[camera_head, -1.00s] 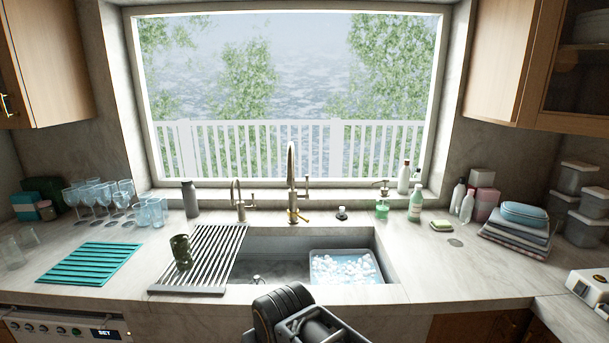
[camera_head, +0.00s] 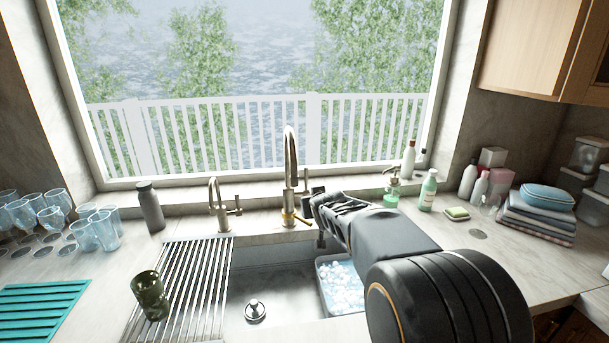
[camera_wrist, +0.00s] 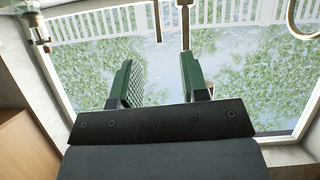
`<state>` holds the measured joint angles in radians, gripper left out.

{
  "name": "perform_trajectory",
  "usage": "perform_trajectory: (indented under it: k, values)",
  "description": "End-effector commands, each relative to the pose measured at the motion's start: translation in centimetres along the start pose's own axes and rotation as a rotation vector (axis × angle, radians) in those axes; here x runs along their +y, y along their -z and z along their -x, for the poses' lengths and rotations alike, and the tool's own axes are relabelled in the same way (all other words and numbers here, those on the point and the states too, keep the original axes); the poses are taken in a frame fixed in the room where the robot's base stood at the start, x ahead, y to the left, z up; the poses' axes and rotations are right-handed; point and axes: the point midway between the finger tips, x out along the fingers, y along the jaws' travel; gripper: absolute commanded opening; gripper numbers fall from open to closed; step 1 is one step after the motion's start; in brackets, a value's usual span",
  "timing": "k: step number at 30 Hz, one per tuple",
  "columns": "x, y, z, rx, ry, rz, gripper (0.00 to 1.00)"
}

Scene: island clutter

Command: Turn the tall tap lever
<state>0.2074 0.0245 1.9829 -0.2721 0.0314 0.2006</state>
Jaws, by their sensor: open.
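The tall tap (camera_head: 290,165) stands behind the sink, with a curved metal spout and a brass-coloured base. Its lever (camera_head: 305,187) is on its right side, partly hidden near my gripper (camera_head: 320,208). My gripper is close to the right of the tap, open with nothing held. In the wrist view, my gripper (camera_wrist: 157,70) shows two green-padded fingers apart. A slim upright bar that looks like the lever (camera_wrist: 185,28) appears by the right finger's tip. Part of the spout (camera_wrist: 303,22) is at the top right. I cannot tell if anything touches.
A shorter tap (camera_head: 215,200) is left of the tall one. A rack (camera_head: 185,285) with a dark green cup (camera_head: 150,295) covers the sink's left side. A foamy tub (camera_head: 340,285) sits below my arm.

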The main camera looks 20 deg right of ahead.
Motion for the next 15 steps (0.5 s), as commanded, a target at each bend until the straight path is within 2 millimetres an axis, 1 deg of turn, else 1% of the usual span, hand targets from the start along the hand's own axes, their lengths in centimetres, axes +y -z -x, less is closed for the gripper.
perform_trajectory:
  k: [1,3,6,10,15]
  values:
    - [1.1,0.4,-2.9,0.061,0.001,-0.009,0.41]
    - [1.9,1.6,-5.8,0.158,0.028,-0.012,0.41]
    - [2.9,2.7,-9.1,0.277,0.069,-0.017,0.41]
    - [3.5,3.2,-11.8,0.385,0.127,-0.021,0.41]
    - [3.7,3.5,-13.5,0.458,0.178,-0.024,0.41]
